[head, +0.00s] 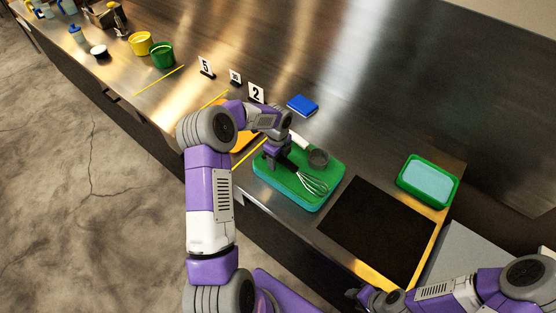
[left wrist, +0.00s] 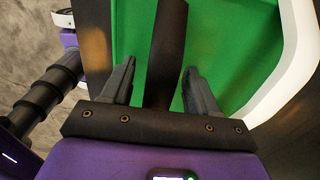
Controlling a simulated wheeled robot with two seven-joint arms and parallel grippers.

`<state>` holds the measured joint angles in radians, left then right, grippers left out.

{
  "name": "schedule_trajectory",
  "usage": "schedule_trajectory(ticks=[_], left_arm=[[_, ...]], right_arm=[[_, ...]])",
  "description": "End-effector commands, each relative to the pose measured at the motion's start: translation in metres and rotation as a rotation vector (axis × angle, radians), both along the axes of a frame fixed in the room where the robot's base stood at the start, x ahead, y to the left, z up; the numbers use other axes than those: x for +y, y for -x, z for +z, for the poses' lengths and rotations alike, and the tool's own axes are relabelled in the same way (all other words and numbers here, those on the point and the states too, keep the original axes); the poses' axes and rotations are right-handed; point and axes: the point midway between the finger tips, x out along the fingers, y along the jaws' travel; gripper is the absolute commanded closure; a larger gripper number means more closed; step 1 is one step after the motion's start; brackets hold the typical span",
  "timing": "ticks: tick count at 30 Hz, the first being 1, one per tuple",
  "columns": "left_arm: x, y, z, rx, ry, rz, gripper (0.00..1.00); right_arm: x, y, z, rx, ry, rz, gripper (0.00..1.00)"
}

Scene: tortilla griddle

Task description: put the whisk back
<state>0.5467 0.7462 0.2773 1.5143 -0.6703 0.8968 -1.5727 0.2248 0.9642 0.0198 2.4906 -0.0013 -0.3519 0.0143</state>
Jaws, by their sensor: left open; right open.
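The whisk (head: 313,184), with wire loops and a dark handle, lies in a green tray (head: 322,206) on the steel counter. My left gripper (head: 279,162) is over the tray's left part, at the handle end. In the left wrist view the dark handle (left wrist: 168,45) runs between the two open fingers of my left gripper (left wrist: 158,80), with gaps on both sides. Green tray floor (left wrist: 225,40) shows beneath it. My right gripper (head: 368,298) is at the bottom edge, partly cut off and away from the tray.
A dark-headed tool (head: 318,158) with a pale handle lies by the tray's far side. A black griddle plate (head: 376,230) is to the right, and a green container with a light blue top (head: 428,181) stands beyond it. Number signs (head: 256,92) and a blue block (head: 302,104) stand behind.

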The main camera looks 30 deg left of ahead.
Motion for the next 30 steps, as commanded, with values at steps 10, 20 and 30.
schedule_trajectory(ticks=[10,20,30], left_arm=[[0.001,-0.001,0.075,-0.006,-0.003,0.0,0.41],[0.001,-0.001,0.111,-0.002,0.0,-0.001,0.41],[0.001,-0.001,0.112,-0.002,0.0,0.0,0.41]], right_arm=[[0.0,0.0,-0.002,0.0,0.0,0.0,0.57],[0.0,0.0,-0.002,0.0,0.0,0.0,0.57],[0.0,0.0,-0.002,0.0,0.0,0.0,0.57]])
